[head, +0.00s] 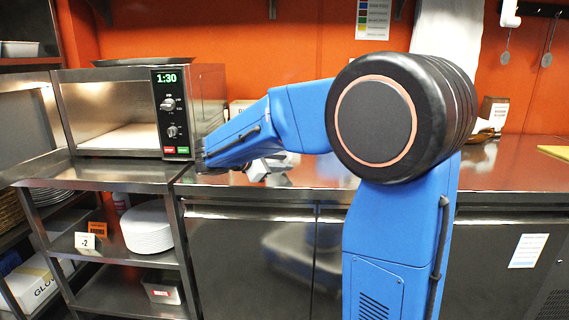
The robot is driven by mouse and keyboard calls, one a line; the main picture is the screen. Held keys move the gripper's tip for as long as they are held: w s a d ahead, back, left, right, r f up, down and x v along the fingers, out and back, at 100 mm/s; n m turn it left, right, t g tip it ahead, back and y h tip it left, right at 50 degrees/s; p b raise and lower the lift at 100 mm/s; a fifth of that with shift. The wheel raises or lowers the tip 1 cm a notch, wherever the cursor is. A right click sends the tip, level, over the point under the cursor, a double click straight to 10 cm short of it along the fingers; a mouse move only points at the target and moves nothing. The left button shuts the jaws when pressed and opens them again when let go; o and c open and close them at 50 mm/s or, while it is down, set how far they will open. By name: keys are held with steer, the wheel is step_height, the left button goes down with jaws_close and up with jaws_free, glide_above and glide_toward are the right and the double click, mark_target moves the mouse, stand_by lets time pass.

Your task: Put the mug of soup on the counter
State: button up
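No mug of soup can be made out in the head view. The steel microwave (215,100) stands on the left counter with its door (28,125) swung open to the left. The part of its lit cavity that I can see is empty. My blue arm reaches left across the counter (330,172), its far end close to the microwave's right front corner. A pale grey part, seemingly my gripper (266,166), shows below the forearm, low over the counter. Its fingertips are not clear, and I cannot tell whether it holds anything.
A dark tray (145,61) lies on top of the microwave. Below it, open shelves hold stacked white plates (148,228) and a small labelled bin (163,290). A yellow board (555,152) lies at the far right. The counter right of my arm looks mostly clear.

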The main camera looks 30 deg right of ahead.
steer(key=v, duration=1)
steer(key=shift+a, duration=0.2)
steer(key=s+d+f+m+g+y, duration=0.1)
steer(key=s+d+f+m+y, duration=0.2)
steer(key=s, duration=0.5)
steer(key=s+d+f+m+y, duration=0.1)
steer(key=s+f+m+y, duration=0.15)
steer(key=s+f, duration=0.5)
steer(key=s+a+f+m+t+y, duration=0.1)
steer(key=s+a+f+m+y, duration=0.3)
steer(key=s, duration=0.4)
steer(key=s+a+f+m+t+y, duration=0.1)
steer(key=s+a+f+m+y, duration=0.3)
steer(key=s, duration=0.4)
steer(key=shift+a+f, duration=0.25)
steer(key=shift+a, duration=0.05)
steer(key=shift+s+y, duration=0.15)
steer(key=shift+y, duration=0.1)
